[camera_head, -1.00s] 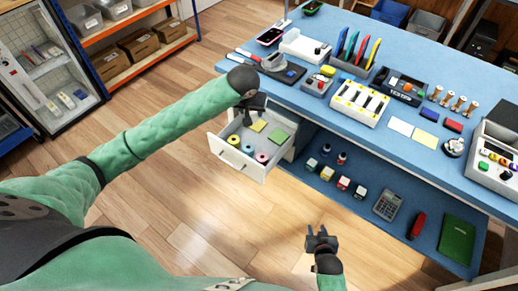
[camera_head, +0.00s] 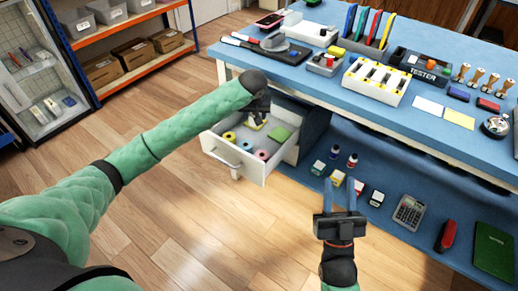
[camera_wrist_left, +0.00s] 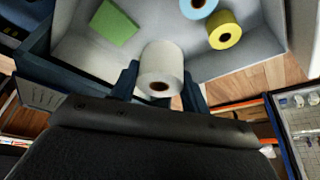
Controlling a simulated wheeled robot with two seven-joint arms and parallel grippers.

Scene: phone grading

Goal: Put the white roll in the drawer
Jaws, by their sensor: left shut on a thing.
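The white roll (camera_wrist_left: 162,68) is between the fingers of my left gripper (camera_wrist_left: 160,88) in the left wrist view, with its end hole facing the camera. In the head view my left gripper (camera_head: 258,110) is over the back part of the open white drawer (camera_head: 237,170); the white roll cannot be made out there. The drawer holds a yellow roll (camera_head: 229,136), a blue roll (camera_head: 246,145), a pink roll (camera_head: 262,154) and a green pad (camera_head: 279,134). My right gripper (camera_head: 340,183) is open and empty, in front of the lower shelf.
The blue workbench (camera_head: 330,92) carries a tester (camera_head: 424,68), a white tray (camera_head: 375,82) and other items. The blue lower shelf (camera_head: 385,172) holds small bottles, boxes, a calculator (camera_head: 409,212) and a green book (camera_head: 494,250). The wooden floor left of the drawer is clear.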

